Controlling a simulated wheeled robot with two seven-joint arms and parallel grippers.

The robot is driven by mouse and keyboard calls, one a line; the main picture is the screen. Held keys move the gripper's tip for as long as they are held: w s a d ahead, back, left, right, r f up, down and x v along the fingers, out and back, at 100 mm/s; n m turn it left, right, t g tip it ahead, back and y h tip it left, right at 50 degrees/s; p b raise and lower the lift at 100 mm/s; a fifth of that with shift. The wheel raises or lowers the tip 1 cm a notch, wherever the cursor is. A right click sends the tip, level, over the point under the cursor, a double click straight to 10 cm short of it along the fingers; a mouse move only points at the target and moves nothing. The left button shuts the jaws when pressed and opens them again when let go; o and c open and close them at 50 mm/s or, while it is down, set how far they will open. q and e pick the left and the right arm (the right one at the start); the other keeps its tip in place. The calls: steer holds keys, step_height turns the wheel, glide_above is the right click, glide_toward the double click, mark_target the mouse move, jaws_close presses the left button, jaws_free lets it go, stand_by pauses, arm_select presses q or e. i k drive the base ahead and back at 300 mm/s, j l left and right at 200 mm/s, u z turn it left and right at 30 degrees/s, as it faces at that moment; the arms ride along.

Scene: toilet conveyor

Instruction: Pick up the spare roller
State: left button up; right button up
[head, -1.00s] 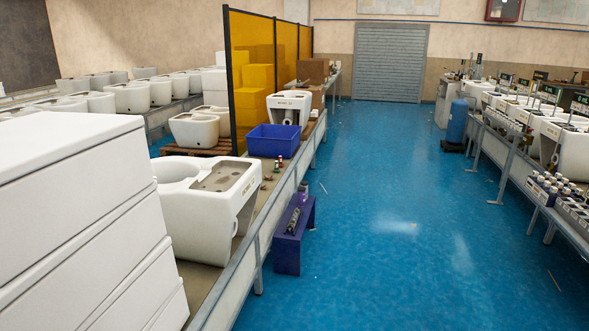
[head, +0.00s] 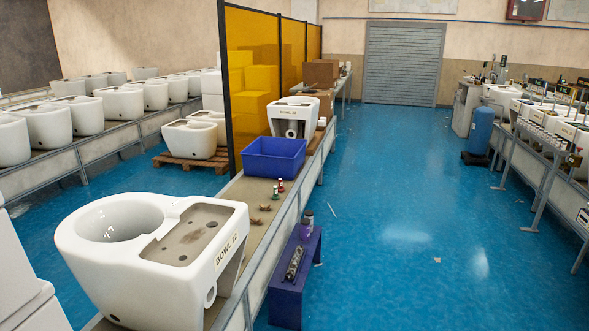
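A dark grey, roller-like cylinder (head: 294,262) lies lengthwise on top of a small blue-purple bench (head: 290,292) in the lower middle of the head view. It looks like the spare roller, but it is too small to make out markings. A little dark and light container (head: 307,221) stands near the bench's far end. Neither of my grippers shows in this view.
The bench stands on the blue floor against the conveyor (head: 262,255). On the conveyor are a white toilet bowl (head: 120,228), a blue bin (head: 275,157) and another toilet bowl (head: 292,116). The aisle floor (head: 400,235) is mostly clear. Another line (head: 545,150) runs on the right.

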mark_target(291, 271)
steer(key=i+l, duration=0.1)
steer(key=i, duration=0.4)
steer(key=i+l+u, duration=0.2)
steer(key=i+l, duration=0.35)
steer(key=i+l+u, duration=0.25)
steer(key=i+l, duration=0.4)
steer(key=i+l+u, duration=0.2)
steer(key=i+l, duration=0.5)
steer(key=l, duration=0.1)
